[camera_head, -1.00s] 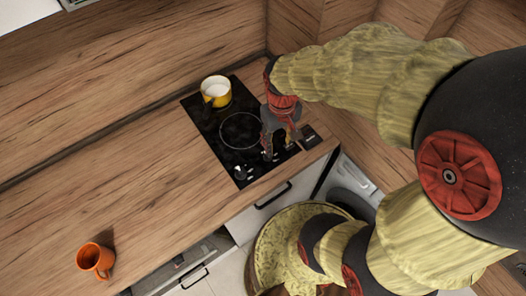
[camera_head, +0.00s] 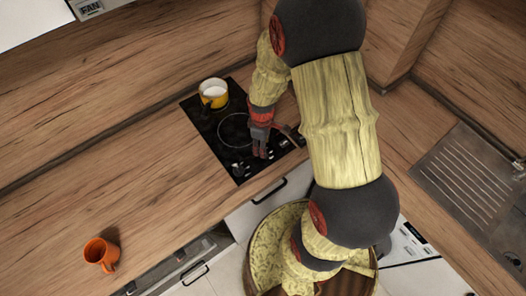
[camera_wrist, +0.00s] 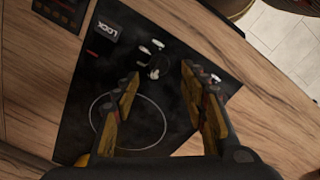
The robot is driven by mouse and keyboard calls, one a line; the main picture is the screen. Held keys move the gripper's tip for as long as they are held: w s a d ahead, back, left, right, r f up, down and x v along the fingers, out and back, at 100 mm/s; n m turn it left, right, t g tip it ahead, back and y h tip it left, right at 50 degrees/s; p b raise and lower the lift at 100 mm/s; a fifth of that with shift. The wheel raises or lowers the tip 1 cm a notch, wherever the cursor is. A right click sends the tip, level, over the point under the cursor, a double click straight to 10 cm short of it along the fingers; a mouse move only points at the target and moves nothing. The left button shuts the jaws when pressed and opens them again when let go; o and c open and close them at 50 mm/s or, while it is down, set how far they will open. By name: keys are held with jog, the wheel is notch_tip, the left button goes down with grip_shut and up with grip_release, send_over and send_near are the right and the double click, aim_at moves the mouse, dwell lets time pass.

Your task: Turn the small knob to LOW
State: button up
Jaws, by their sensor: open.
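The black cooktop (camera_head: 215,135) is set in the wooden counter, with pale knobs along its front edge. A cluster of small knobs (camera_wrist: 154,58) shows in the wrist view, beyond and between my fingertips. Another pale knob (camera_wrist: 216,78) shows just beyond the right finger. In the head view a knob (camera_head: 238,169) sits at the cooktop's front left corner. I cannot tell which is the small knob, and no LOW mark is readable. My gripper (camera_head: 260,155) is open and empty, pointing down over the knob row; it also shows in the wrist view (camera_wrist: 161,74). Its fingers partly hide the row.
A yellow pot (camera_head: 214,93) with pale contents stands on the rear of the cooktop. A block marked LOCK (camera_wrist: 105,30) lies beside the knobs. An orange mug (camera_head: 101,253) stands far left on the counter. A sink (camera_head: 475,180) is at right.

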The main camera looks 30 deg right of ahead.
jog(key=shift+w+d+f, duration=0.15)
jog(key=shift+f, duration=2.55)
jog(key=c, duration=0.3)
jog(key=c, duration=0.8)
grip_shut()
jog(key=shift+m+b, duration=0.3)
jog(key=m+b, duration=0.1)
jog(key=m, duration=0.3)
jog(key=shift+m, duration=0.3)
jog(key=shift+m+g+b, duration=0.3)
jog(key=shift+m+b, duration=0.45)
jog(key=shift+m, duration=1.55)
